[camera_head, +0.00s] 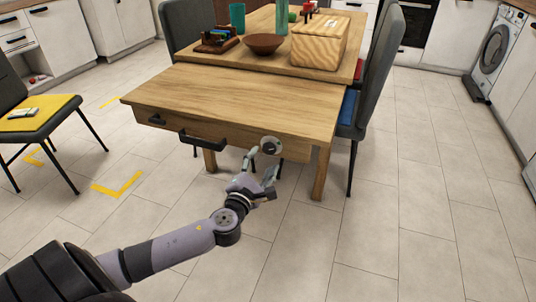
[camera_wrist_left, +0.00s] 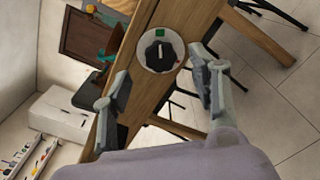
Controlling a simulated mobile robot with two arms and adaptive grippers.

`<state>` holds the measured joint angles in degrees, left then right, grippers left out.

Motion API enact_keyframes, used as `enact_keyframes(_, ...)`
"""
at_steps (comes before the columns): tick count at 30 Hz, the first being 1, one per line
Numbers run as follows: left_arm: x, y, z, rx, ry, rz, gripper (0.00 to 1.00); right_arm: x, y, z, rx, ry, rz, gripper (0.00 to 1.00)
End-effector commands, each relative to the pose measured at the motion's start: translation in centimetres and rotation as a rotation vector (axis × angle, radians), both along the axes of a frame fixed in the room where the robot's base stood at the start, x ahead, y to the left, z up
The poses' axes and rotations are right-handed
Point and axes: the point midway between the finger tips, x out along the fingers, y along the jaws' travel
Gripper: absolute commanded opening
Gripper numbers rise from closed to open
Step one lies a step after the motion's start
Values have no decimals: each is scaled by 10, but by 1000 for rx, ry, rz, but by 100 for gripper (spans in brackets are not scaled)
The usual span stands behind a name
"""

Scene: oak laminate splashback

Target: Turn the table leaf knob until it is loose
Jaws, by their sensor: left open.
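The table leaf knob (camera_head: 270,146) is on the front edge of the wooden table leaf (camera_head: 215,92), right of the black handle. In the left wrist view the knob (camera_wrist_left: 158,56) is a black pointer grip on a round pale dial, with a green square mark above it and a small red mark at its lower edge. My left gripper (camera_head: 261,169) is just in front of the knob. Its two fingers (camera_wrist_left: 161,74) are spread apart on either side of the dial in the wrist view, with nothing between them. My right gripper is not in view.
A black handle (camera_head: 203,143) sticks out left of the knob. The table behind bears a wooden box (camera_head: 305,42), a brown bowl (camera_head: 263,43) and a teal cup (camera_head: 237,17). A grey chair (camera_head: 377,75) stands close on the right. Floor in front is clear.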

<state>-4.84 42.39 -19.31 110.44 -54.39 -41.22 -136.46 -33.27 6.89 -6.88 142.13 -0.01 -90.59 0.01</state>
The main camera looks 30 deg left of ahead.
Motion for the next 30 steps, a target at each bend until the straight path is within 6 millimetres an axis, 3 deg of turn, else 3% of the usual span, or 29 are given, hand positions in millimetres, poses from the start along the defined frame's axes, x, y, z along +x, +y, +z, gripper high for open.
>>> enact_keyframes(3,23,6,0,0,-4,2,54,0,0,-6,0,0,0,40)
enact_keyframes(10,48,11,-1,0,-1,1,54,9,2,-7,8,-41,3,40)
enact_keyframes(21,52,12,0,0,1,-1,54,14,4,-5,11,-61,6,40)
enact_keyframes(30,52,13,0,0,1,-1,34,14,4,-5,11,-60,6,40)
